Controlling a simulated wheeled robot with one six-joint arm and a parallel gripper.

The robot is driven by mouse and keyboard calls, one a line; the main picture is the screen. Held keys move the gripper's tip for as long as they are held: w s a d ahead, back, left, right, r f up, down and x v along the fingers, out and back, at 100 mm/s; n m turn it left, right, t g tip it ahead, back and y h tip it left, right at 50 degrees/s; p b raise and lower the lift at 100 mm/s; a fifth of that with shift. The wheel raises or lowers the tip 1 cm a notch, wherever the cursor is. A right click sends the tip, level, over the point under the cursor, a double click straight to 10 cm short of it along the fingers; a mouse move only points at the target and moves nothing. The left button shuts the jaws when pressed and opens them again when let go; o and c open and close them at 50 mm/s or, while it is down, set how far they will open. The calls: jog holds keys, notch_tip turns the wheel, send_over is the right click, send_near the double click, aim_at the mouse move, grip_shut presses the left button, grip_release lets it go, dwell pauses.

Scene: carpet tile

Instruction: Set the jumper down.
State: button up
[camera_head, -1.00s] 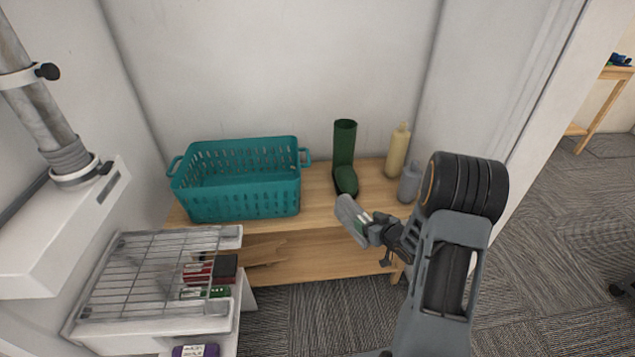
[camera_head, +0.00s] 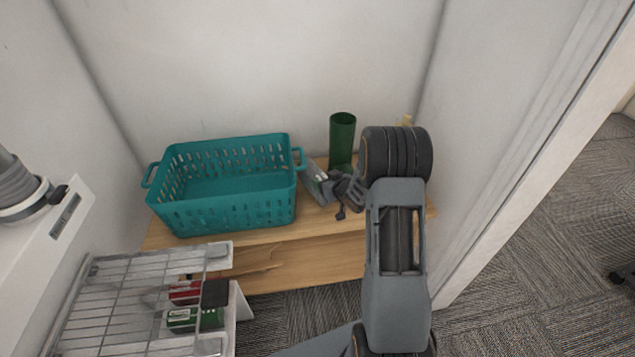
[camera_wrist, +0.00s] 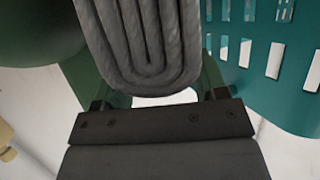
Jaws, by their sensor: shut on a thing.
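The jumper (camera_head: 314,179) is a small grey folded bundle. In the wrist view the jumper (camera_wrist: 148,40) shows its ribbed folds between the two fingers. My gripper (camera_head: 328,186) is shut on it, over the wooden bench (camera_head: 250,238), between the teal basket and the green boot. The gripper also shows in the wrist view (camera_wrist: 155,95). I cannot tell whether the jumper touches the bench top.
The teal basket (camera_head: 180,214) stands close left of the jumper. The green boot (camera_head: 342,138) stands behind my gripper, its foot hidden. A cream bottle (camera_head: 407,120) is mostly hidden by my arm. A wire rack (camera_head: 130,290) is at front left.

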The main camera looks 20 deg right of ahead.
jog(key=shift+w, duration=0.45)
jog(key=shift+a+f+b, duration=0.15)
jog(key=shift+f+b, duration=1.2)
jog(key=shift+f, duration=0.3)
jog(key=shift+f, duration=0.2)
jog(key=o, duration=0.8)
